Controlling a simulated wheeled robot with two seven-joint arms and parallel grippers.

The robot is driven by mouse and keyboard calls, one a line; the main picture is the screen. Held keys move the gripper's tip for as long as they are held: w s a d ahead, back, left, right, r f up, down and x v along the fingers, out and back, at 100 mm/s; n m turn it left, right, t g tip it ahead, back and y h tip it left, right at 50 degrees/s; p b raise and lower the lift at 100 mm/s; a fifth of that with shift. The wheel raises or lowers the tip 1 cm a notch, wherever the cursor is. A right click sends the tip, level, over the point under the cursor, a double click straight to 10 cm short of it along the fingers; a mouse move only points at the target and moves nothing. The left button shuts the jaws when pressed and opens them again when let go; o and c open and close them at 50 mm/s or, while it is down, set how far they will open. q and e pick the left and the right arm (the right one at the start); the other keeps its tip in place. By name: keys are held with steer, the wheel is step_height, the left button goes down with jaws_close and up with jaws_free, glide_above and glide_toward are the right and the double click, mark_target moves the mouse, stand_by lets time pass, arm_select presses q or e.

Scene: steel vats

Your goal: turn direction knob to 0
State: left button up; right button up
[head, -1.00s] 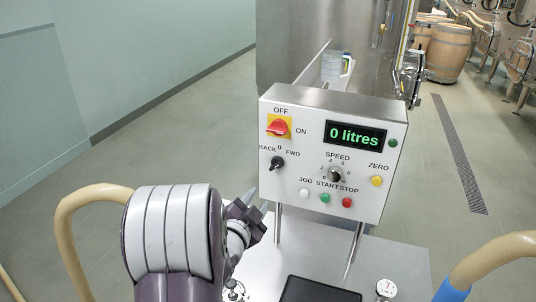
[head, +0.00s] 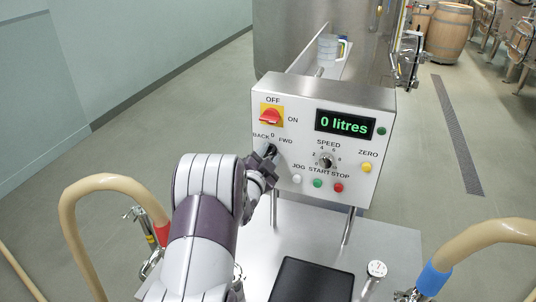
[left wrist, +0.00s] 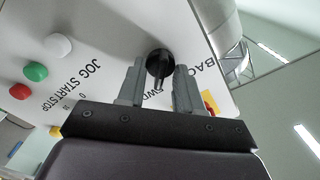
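The direction knob is black, below the BACK, 0 and FWD marks on the white control panel (head: 300,112). In the head view my left gripper (head: 268,160) is up at the panel and hides most of the knob. In the left wrist view the knob (left wrist: 160,64) shows between the two grey fingers of the left gripper (left wrist: 158,82). The fingers are apart, one on each side of the knob; I cannot tell whether they touch it. The knob's exact setting is hard to read here. My right gripper is not in view.
The panel also has a red switch on yellow (head: 271,116), a "0 litres" display (head: 345,125), a speed knob (head: 326,160) and several coloured buttons. A steel vat (head: 290,40) stands behind. Tan hoses (head: 68,215) curve at both sides.

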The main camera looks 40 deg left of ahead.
arm_select(q)
steer(key=shift+a, duration=0.1)
jaws_close()
steer(key=shift+f, duration=0.1)
steer(key=shift+n+b, duration=0.8)
steer(key=shift+n, duration=0.1)
steer(key=shift+n+b, duration=0.7)
steer(key=shift+n, duration=0.5)
steer(key=n+b, duration=0.1)
steer(key=n, duration=0.2)
steer(key=shift+r+n+b, duration=0.25)
steer(key=shift+n+b, duration=0.1)
steer(key=shift+n, duration=0.35)
steer(key=shift+a+r, duration=0.1)
